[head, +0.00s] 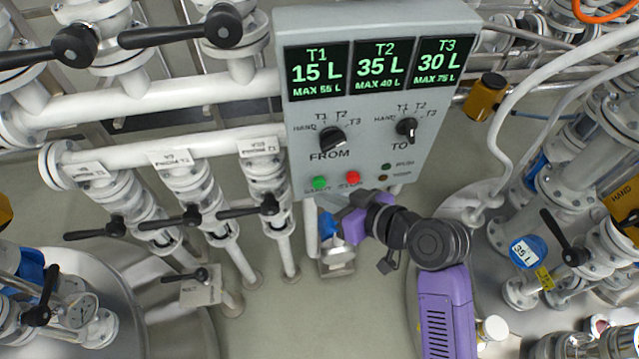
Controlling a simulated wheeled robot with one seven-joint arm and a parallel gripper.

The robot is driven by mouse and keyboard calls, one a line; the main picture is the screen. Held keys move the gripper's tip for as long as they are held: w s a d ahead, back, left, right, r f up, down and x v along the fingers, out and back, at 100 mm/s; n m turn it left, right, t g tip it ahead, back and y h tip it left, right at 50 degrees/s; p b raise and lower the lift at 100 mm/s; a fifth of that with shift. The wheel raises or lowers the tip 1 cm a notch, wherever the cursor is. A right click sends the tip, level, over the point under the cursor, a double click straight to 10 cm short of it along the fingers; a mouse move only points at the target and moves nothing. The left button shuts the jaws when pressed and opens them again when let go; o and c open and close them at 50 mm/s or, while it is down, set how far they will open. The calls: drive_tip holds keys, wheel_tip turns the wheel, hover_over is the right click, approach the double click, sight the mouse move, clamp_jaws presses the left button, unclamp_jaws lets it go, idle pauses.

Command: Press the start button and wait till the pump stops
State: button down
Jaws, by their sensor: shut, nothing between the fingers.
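The grey control panel (365,115) stands upright in the upper middle of the head view. The green start button (319,183) is at its lower left, with the red stop button (352,177) just to the right. Two small lamps (386,167) sit further right and both look dark. The displays read T1 15 L, T2 35 L (384,68) and T3 30 L. Below are a FROM knob (332,139) and a TO knob (406,129). My gripper (358,203) is shut and empty, below the red button near the panel's lower edge. Contact with the panel cannot be told.
Valves with black handles (270,205) hang on white pipes left of the panel. A blue and metal fitting (330,228) stands on the floor below the panel.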

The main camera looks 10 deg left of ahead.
drive_tip(key=shift+w+a, duration=0.1)
drive_tip(key=shift+w, duration=0.3)
drive_tip(key=shift+w+a, duration=0.15)
drive_tip(key=shift+w, duration=0.35)
idle(0.8)
drive_tip(key=shift+s, duration=0.1)
drive_tip(key=shift+s+d, duration=0.25)
drive_tip(key=shift+s, duration=0.55)
drive_tip(key=s, duration=0.2)
drive_tip(key=s+d+p, duration=0.1)
drive_tip(key=s, duration=0.1)
drive_tip(key=shift+s+d, duration=0.2)
drive_tip(key=shift+s, duration=0.2)
idle(0.7)
